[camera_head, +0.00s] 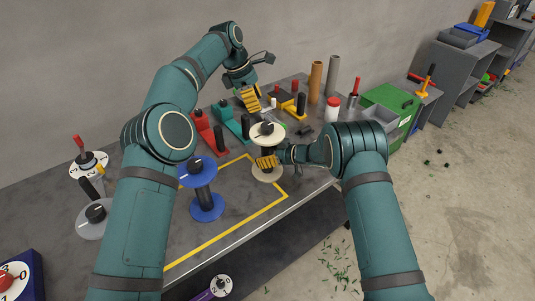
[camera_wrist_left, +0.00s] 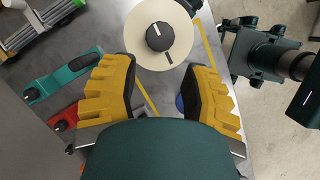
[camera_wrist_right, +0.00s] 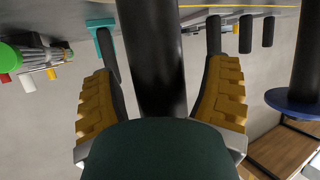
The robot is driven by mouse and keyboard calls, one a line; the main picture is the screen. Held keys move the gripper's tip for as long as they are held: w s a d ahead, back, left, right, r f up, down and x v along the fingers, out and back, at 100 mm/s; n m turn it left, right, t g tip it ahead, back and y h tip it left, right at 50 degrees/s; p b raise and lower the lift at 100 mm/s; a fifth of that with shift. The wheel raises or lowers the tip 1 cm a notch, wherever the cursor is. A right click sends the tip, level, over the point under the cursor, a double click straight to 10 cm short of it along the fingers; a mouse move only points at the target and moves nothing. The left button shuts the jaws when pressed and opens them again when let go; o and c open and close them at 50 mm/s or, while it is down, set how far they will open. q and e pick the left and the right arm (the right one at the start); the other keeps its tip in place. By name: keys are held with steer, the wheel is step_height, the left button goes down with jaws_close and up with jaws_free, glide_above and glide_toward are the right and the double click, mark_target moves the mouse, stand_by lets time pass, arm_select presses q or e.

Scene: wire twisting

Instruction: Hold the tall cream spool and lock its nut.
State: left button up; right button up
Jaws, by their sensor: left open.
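The tall cream spool (camera_head: 267,174) stands upright at the right of the yellow-outlined area, with a cream top disc, a dark post and a cream base. Its dark nut (camera_head: 266,128) sits on the top disc; the nut (camera_wrist_left: 160,37) also shows in the left wrist view, beyond my fingertips. My left gripper (camera_head: 250,98) is open and empty, above and behind the spool. My right gripper (camera_head: 267,161) is low at the spool, below its top disc. In the right wrist view the dark post (camera_wrist_right: 153,50) stands between its parted fingers, with a gap on the right side.
A blue spool (camera_head: 206,207) stands left of the cream one on the grey table (camera_head: 235,200). Red (camera_head: 203,130) and teal (camera_head: 226,115) holders with dark posts stand behind. A white jar with a red lid (camera_head: 333,105) and a green box (camera_head: 390,100) are at the right.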

steer(key=c, duration=1)
arm_select(q)
steer(key=o, duration=0.5)
arm_select(e)
steer(key=shift+c, duration=0.5)
arm_select(q)
steer(key=m+t+y, duration=0.3)
steer(key=m+t, duration=0.1)
steer(key=m, duration=1.6)
glide_toward(267, 125)
steer(key=shift+t, duration=0.3)
steer(key=x, duration=1)
steer(key=shift+s+f, duration=0.15)
steer(key=shift+s, duration=0.15)
steer(key=c, duration=1.2)
